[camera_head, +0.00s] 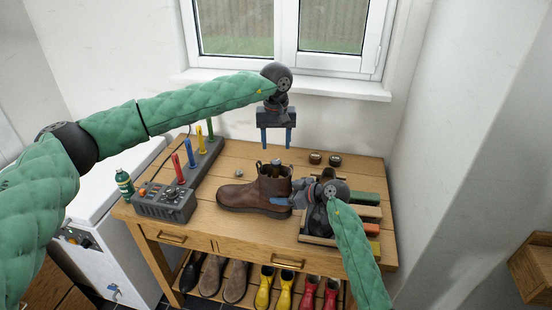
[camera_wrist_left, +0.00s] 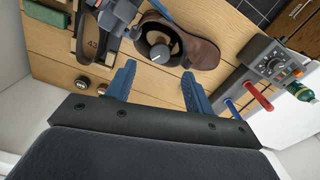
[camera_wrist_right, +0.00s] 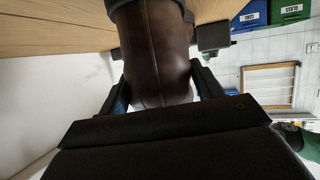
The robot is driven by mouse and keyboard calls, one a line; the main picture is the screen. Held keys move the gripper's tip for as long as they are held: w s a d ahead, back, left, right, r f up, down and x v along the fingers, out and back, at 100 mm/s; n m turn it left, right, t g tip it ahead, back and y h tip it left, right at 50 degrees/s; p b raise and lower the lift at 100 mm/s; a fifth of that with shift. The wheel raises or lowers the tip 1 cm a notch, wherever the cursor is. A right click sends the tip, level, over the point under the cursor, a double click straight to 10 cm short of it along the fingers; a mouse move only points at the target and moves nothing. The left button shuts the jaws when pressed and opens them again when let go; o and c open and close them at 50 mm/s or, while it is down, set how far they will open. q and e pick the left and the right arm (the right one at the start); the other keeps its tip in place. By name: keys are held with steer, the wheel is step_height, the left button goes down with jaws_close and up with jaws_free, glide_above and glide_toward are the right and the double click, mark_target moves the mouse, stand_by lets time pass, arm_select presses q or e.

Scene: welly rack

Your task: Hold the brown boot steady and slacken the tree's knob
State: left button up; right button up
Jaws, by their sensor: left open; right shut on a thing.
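The brown boot (camera_head: 243,194) stands upright on the wooden bench, toe to the left. The boot tree's grey knob (camera_wrist_left: 159,54) shows inside the boot's opening in the left wrist view. My right gripper (camera_head: 290,201) is shut on the boot's heel side; the brown leather (camera_wrist_right: 152,55) fills the space between its fingers in the right wrist view. My left gripper (camera_head: 276,147) is open and empty, pointing down above the boot and apart from the knob. In the left wrist view its blue fingers (camera_wrist_left: 157,88) are spread, with the knob beyond them.
A grey boot dryer (camera_head: 166,203) with coloured tubes stands left of the boot, beside a green bottle (camera_head: 124,184). Two small round tins (camera_head: 325,159) sit at the back. Wellies (camera_head: 264,289) stand on the shelf below.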

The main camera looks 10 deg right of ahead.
mark_target(276, 161)
arm_select(q)
step_height(276, 161, down, 7)
steer(key=shift+r, duration=0.15)
stand_by(0.4)
steer(key=c, duration=1)
